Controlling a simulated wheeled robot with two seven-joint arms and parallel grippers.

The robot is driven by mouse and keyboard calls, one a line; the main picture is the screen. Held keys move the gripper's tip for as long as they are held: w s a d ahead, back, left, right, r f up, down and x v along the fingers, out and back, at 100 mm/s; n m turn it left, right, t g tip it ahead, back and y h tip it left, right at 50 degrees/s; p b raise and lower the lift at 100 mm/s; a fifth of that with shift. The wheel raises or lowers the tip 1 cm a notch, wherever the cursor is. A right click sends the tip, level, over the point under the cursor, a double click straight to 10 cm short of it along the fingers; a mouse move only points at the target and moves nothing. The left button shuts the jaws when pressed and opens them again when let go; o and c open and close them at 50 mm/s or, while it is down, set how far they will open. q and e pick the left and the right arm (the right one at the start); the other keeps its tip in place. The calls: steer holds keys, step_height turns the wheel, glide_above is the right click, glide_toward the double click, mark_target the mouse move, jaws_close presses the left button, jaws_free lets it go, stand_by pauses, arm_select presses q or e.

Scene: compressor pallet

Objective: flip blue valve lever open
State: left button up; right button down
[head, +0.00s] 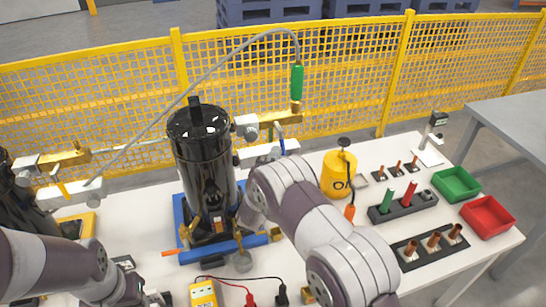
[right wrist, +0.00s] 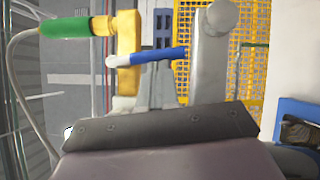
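The blue valve lever (head: 280,138) stands roughly upright on the pale valve block (head: 262,152) beside the black compressor tank (head: 205,165). In the right wrist view the lever (right wrist: 158,56) lies across the picture with a whitish tip, beside a grey bar. My right arm reaches up to just below the lever in the head view. My right gripper's dark housing (right wrist: 165,128) shows in the wrist view, apart from the lever in the picture; its fingers cannot be made out. My left gripper (head: 152,298) is low at the bottom edge, mostly cut off.
A green-handled hose end (head: 297,82) and brass pipe stand behind the lever. A yellow canister (head: 338,174), plug racks, a green bin (head: 457,184) and a red bin (head: 487,217) are on the right. A yellow meter (head: 204,294) with leads is in front. A yellow fence closes the back.

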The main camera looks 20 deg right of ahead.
steer(key=d+r+n+t+b, duration=0.2)
steer(key=d+n+t+b, duration=0.1)
steer(key=d+n+b, duration=0.3)
steer(key=shift+d+r, duration=0.4)
steer(key=shift+d, duration=0.55)
steer(key=shift+w+r, duration=0.1)
steer(key=shift+w, duration=0.05)
stand_by(0.5)
